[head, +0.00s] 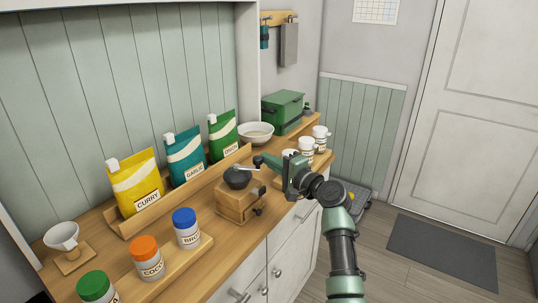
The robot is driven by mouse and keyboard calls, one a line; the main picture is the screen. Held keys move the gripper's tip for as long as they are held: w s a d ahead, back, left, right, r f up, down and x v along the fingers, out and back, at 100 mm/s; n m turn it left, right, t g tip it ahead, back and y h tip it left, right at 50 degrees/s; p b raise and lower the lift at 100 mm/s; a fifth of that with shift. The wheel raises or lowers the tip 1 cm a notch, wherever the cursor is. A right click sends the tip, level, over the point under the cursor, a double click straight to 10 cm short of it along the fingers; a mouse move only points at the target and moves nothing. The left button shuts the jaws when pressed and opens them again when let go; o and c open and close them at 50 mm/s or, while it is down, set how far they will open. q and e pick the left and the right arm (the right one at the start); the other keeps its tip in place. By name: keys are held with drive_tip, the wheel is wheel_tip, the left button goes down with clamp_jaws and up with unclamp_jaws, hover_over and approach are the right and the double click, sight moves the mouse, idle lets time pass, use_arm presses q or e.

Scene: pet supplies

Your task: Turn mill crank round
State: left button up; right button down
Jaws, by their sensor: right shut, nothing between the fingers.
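My left gripper is not in view.
Yellow (136,184), teal (186,158) and green (222,135) pouches stand in a wooden rack behind the mill. Lidded jars (188,230) stand at the front left. A white bowl (256,133), a green box (283,110) and white cups (320,136) stand farther back.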

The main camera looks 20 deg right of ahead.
sight(261, 162)
drive_tip(key=shift+s+a+m+t+h+p, duration=0.2)
drive_tip(key=shift+s+a+m+h+p, duration=0.25)
drive_tip(key=shift+s+p, duration=0.5)
drive_tip(key=shift+s+a+m+t+h+p, duration=0.25)
drive_tip(key=shift+s+a+h+p, duration=0.35)
drive_tip(key=shift+p, duration=0.5)
drive_tip(key=shift+w+d, duration=0.1)
